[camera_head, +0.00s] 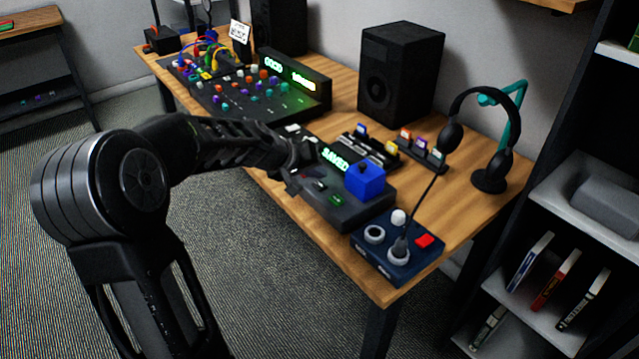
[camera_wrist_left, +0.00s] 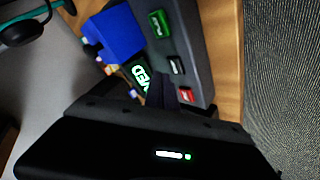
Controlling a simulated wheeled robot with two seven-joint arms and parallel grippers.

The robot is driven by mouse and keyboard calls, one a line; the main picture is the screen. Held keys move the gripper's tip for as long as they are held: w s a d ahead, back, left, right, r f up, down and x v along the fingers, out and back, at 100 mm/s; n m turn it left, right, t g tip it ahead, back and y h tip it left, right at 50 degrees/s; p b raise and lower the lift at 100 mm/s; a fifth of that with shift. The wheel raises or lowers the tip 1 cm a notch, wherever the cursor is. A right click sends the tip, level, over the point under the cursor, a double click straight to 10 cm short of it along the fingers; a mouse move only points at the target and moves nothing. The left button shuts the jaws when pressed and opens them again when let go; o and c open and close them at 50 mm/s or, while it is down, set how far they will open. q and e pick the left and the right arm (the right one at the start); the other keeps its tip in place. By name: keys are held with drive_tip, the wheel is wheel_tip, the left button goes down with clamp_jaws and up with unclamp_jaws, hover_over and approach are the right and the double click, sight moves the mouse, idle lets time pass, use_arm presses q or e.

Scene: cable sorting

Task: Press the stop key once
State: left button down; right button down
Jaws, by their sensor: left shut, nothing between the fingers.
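The recorder (camera_head: 345,212) is a dark box at the table's front edge, with a lit green display (camera_head: 335,158) reading SAVED. In the left wrist view its top carries a green key (camera_wrist_left: 160,23), a dark key with a pale label (camera_wrist_left: 177,66) in the middle and a red key (camera_wrist_left: 186,95). The middle one looks like the stop key; its label is too small to read surely. It also shows in the head view (camera_head: 319,185). My left gripper (camera_head: 296,180) is shut and empty, over the recorder's left end, beside the red key. Touching cannot be told. My right gripper is out of view.
A blue cube (camera_head: 365,181) sits on the recorder's right side. A navy box (camera_head: 390,252) with knobs and a red button stands to the right. A mixer (camera_head: 262,100), a black speaker (camera_head: 398,75) and headphones on a stand (camera_head: 490,180) are further back.

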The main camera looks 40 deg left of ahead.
sight(316, 187)
use_arm(q)
drive_tip(key=shift+r+p, duration=1.65)
drive_tip(key=shift+r, duration=0.7)
